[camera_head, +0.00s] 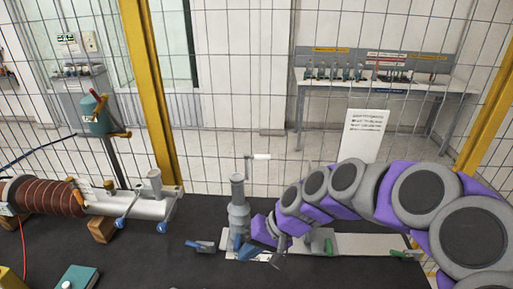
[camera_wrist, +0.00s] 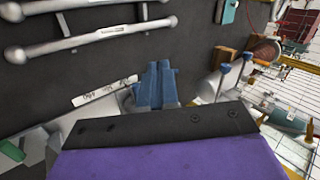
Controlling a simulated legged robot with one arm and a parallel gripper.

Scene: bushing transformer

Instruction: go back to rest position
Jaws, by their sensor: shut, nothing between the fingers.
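My gripper (camera_head: 256,255) is low over the dark table, in front of the grey upright fitting (camera_head: 238,212). My purple and grey arm reaches to it from the right side. In the wrist view the two blue fingers of my gripper (camera_wrist: 156,72) are together, with nothing seen between them. Whether the fingertips touch the table or the plate under the fitting cannot be told.
A bushing (camera_head: 48,197) with a brown ribbed end lies on wooden blocks at the left. A blue-handled tool (camera_head: 203,246) and a green-handled one (camera_head: 405,253) lie on the table. A wire fence (camera_head: 225,100) stands behind. Metal bars (camera_wrist: 90,36) show in the wrist view.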

